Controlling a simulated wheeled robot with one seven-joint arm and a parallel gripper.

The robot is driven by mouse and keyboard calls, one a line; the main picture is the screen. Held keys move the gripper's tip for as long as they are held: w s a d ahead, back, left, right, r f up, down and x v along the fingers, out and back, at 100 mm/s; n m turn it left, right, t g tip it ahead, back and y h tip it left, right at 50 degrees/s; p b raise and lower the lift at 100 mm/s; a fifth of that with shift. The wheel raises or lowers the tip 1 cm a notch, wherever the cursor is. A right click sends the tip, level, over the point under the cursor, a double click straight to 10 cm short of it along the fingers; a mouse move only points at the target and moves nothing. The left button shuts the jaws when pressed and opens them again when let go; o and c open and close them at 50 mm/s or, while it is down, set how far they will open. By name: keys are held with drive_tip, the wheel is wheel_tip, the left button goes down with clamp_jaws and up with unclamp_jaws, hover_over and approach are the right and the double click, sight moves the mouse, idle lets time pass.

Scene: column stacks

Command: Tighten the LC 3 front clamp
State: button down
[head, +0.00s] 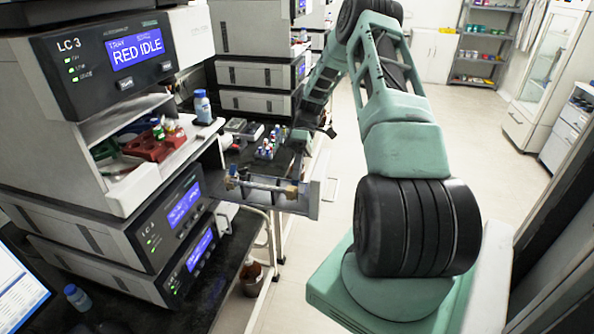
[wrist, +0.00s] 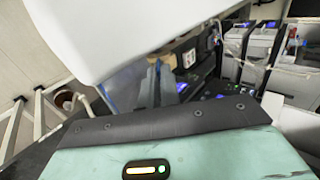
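The LC 3 stack stands at left in the head view; its top unit (head: 110,62) shows "RED IDLE" on a blue screen. On an open drawer-like tray (head: 315,200) at its right side lies a clear column (head: 262,184). A brass-coloured clamp (head: 292,191) sits at its right end and another fitting (head: 232,177) at its left end. I cannot tell which is the front clamp. My gripper (head: 322,130) is small and dark beyond the tray, partly hidden by my arm.
Small vials (head: 268,146) stand on the dark bench behind the tray. A red rack (head: 155,146) and blue-capped bottle (head: 202,107) sit on the LC 3 shelf. A large white surface (wrist: 130,30) crowds the wrist view. Open floor lies right of my arm.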

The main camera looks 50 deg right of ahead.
drive_tip(key=c, duration=1.6)
unclamp_jaws()
drive_tip(key=shift+w+d+r+b, duration=0.15)
drive_tip(key=shift+d+r+b, duration=0.15)
drive_tip(key=shift+d, duration=0.1)
drive_tip(key=shift+b+v, duration=2.35)
drive_tip(key=shift+v, duration=5.9)
drive_tip(key=shift+a, duration=0.1)
